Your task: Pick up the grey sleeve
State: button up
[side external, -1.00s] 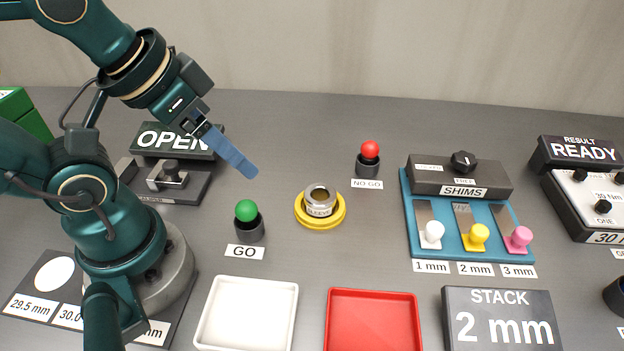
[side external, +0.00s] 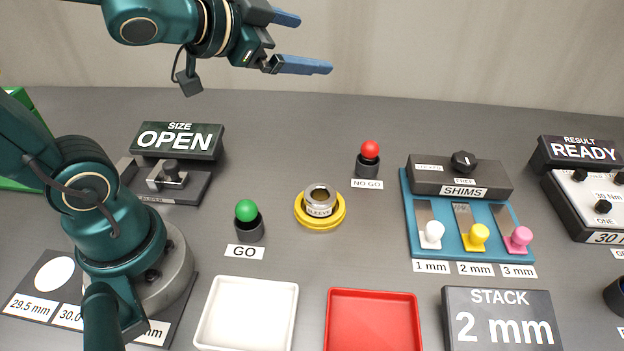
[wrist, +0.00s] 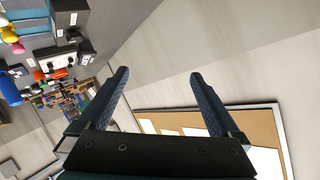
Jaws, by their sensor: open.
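The grey sleeve (side external: 320,201) is a short metal ring with a label on its front. It stands upright on a round yellow base (side external: 320,222) near the middle of the table. My gripper (side external: 309,42) is raised high above the table, up and to the left of the sleeve, with its blue fingers pointing right. The fingers are spread and empty. In the wrist view my gripper (wrist: 160,85) shows two dark fingers wide apart with nothing between them, and the sleeve is out of that picture.
The green GO plug (side external: 247,219) stands left of the sleeve and the red NO GO plug (side external: 369,158) behind it to the right. A white tray (side external: 203,322) and a red tray (side external: 372,293) lie in front. The blue shim rack (side external: 449,247) is at right.

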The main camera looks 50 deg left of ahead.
jog(key=w+d+f+m+h, duration=0.1)
jog(key=w+f+m+h, duration=0.1)
jog(key=w+m+h, duration=0.15)
jog(key=m+g+h, duration=0.5)
jog(key=h, duration=0.2)
send_over(310, 191)
jog(key=w+a, duration=0.2)
notch_tip(310, 191, down, 13)
jog(key=shift+n+g+h, duration=0.75)
jog(key=shift+g+h, duration=0.05)
jog(key=shift+h, duration=0.15)
jog(key=s+f, duration=0.2)
jog(key=f, duration=0.1)
jog(key=s+a+f, duration=0.1)
jog(key=s+f, duration=0.1)
jog(key=shift+s+f, duration=0.1)
jog(key=shift+f, duration=0.15)
jog(key=shift+s+a+f, duration=0.1)
jog(key=shift+f, duration=0.15)
jog(key=shift+n, duration=0.3)
jog(key=shift+x, duration=2.45)
jog(key=shift+a, duration=0.1)
grip_shut()
